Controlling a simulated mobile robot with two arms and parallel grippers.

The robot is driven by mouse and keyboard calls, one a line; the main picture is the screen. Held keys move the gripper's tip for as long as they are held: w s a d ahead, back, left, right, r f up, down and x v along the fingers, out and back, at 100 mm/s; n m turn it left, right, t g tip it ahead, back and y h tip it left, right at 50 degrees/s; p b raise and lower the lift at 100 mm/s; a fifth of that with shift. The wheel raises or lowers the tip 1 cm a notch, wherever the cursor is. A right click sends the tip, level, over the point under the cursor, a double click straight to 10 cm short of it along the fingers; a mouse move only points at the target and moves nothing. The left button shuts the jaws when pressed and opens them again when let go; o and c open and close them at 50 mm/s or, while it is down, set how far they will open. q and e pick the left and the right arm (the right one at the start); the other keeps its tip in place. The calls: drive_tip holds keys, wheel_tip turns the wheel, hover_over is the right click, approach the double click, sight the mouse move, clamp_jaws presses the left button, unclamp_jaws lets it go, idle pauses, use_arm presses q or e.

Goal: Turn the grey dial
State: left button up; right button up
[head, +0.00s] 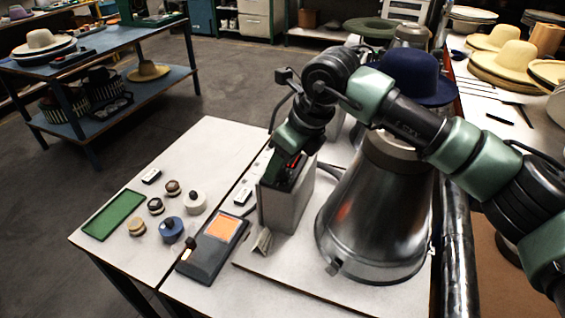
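A pale grey-white round dial (195,201) with a small dark centre stands on the white table, at the right of a group of small round knobs. My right arm comes in from the right, and its gripper (291,166) points down at the top of a grey box (287,205), right of and apart from the dial. The fingers are small and dark there, so I cannot tell if they are open or shut, or if they touch the box. My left gripper is not in view.
A blue knob (171,229), several smaller knobs and a green tray (114,215) lie left of the dial. A black panel with an orange screen (222,227) lies in front. A large metal cone (375,220) stands right of the box, with a blue hat (415,78) above.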

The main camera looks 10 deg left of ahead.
drive_tip(key=b+v, duration=0.1)
drive_tip(key=v, duration=0.6)
drive_tip(key=shift+r, duration=0.4)
drive_tip(key=shift+d, duration=0.1)
